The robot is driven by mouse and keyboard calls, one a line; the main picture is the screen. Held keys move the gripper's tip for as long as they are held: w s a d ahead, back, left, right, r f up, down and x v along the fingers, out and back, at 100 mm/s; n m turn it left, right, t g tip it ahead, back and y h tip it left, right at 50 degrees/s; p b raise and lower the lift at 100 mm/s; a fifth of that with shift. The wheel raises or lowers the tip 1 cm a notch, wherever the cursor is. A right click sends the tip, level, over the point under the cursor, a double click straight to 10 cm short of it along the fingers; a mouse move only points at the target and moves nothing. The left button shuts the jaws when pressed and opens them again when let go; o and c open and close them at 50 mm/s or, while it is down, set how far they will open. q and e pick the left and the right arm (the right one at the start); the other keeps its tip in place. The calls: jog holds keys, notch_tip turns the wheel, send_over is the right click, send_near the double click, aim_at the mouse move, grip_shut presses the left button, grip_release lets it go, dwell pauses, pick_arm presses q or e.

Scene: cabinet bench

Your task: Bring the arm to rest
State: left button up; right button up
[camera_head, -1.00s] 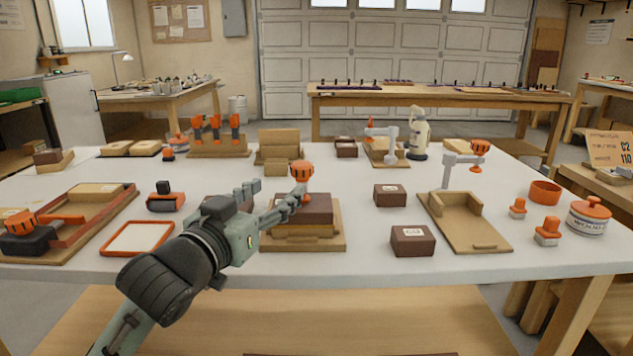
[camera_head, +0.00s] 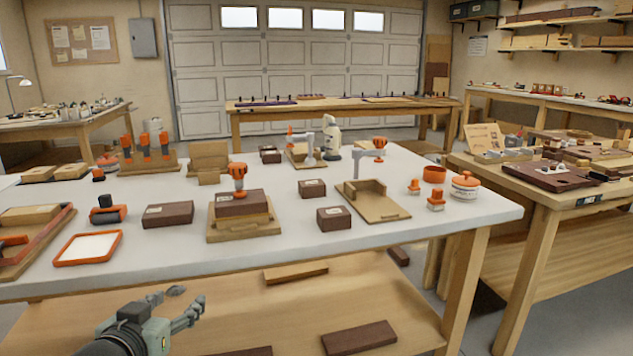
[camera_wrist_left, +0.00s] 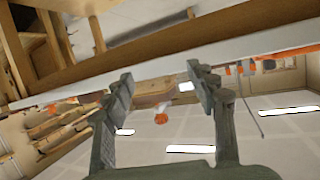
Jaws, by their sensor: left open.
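My left gripper (camera_head: 182,302) is low at the bottom left of the head view, in front of the white table's front edge and below its top. Its fingers are apart with nothing between them. In the left wrist view the two fingers (camera_wrist_left: 160,85) stand wide apart, with only the tilted room behind them. My right gripper is in neither view. On the table, a stamp with an orange knob (camera_head: 238,177) stands on a dark brown block (camera_head: 241,205) on a wooden base (camera_head: 243,229). The left gripper is well apart from it.
The white table (camera_head: 290,238) holds several dark boxes, a wooden tray (camera_head: 372,205), an orange-rimmed pad (camera_head: 88,248) and an orange-lidded jar (camera_head: 466,186). A wooden lower shelf (camera_head: 300,305) with dark slabs lies under the table, near my left gripper. Another bench (camera_head: 560,190) stands at right.

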pick_arm(q)
jog(key=s+a+f+g+y, duration=0.1)
jog(key=s+f+g, duration=0.25)
jog(key=f, duration=0.55)
jog(key=s+a+f+g, duration=0.15)
jog(key=s+f, duration=0.25)
jog(key=f, duration=0.6)
jog(key=s+f+g, duration=0.6)
jog(key=s+f, duration=0.9)
jog(key=s, duration=0.1)
jog(key=shift+s+f+m, duration=0.3)
jog(key=shift+s+m, duration=0.05)
jog(key=shift+m, duration=0.05)
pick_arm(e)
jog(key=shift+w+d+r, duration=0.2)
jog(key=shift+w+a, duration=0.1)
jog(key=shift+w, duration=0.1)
